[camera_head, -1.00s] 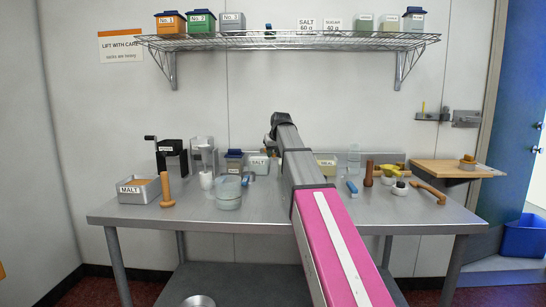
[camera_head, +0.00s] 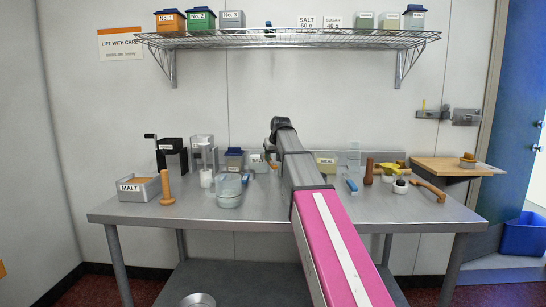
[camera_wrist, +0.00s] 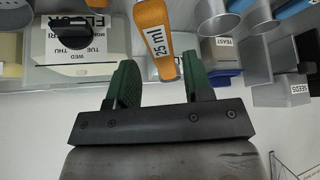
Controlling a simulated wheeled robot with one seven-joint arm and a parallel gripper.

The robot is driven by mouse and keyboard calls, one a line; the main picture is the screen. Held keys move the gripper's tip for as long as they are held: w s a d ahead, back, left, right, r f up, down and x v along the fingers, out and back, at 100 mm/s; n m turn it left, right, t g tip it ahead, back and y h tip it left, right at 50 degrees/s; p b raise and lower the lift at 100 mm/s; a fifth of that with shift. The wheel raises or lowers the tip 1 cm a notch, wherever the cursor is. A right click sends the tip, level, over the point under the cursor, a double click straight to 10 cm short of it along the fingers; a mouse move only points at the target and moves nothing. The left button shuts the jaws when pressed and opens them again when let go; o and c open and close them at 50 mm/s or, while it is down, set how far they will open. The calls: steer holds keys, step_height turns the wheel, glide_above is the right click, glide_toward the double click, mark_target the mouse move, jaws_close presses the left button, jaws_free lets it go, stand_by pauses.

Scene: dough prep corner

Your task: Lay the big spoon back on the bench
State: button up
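In the wrist view my gripper (camera_wrist: 160,88) has two green fingers standing apart. An orange-brown handle marked "25 ml" (camera_wrist: 152,35), probably the big spoon's, comes down from the top edge, and its end shows in the gap between the fingers. I see space on both sides of it, and neither finger visibly presses on it. I cannot tell how far beyond the fingertips it lies. Its bowl is out of frame. In the head view my arm hides the gripper and this spoon. The steel bench (camera_head: 150,212) shows there on both sides of my arm.
The bench holds a malt bin (camera_head: 139,189), a wooden pestle-like tool (camera_head: 166,187), a clear tub (camera_head: 229,191) and a brown wooden tool (camera_head: 428,189). A wooden board (camera_head: 445,168) juts out at right. A wire shelf (camera_head: 330,40) hangs above. The bench's front strip left of my arm is clear.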

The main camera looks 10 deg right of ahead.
steer(key=shift+r, duration=0.4)
steer(key=v, duration=1.2)
steer(key=shift+r, duration=0.2)
